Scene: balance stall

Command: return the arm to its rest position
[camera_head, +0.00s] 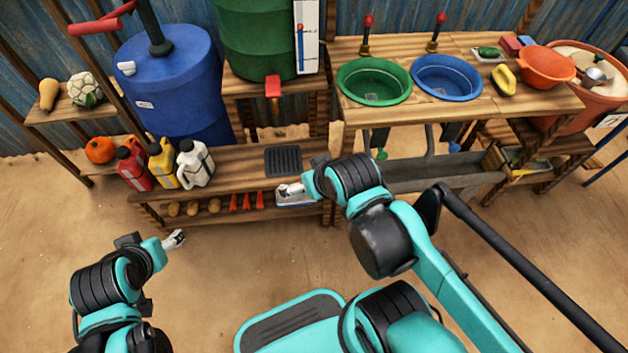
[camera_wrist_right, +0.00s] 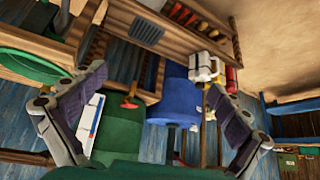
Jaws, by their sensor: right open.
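My right arm reaches across the middle of the head view, its wrist in front of the low wooden shelf. My right gripper (camera_head: 290,190) is near that shelf's right end, partly hidden by its wrist. In the right wrist view the right gripper (camera_wrist_right: 155,82) has its two padded fingers wide apart with nothing between them. My left gripper (camera_head: 174,240) is at the lower left, over the sandy ground and apart from the shelf. It is too small to tell whether its fingers are parted.
The low shelf (camera_head: 240,164) holds red, yellow and white jugs (camera_head: 195,163) and a black ribbed mat (camera_head: 284,161). A blue barrel (camera_head: 178,85) and green barrel (camera_head: 255,40) stand behind. Green (camera_head: 374,80) and blue basins (camera_head: 447,77) sit right. Sandy ground in front is clear.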

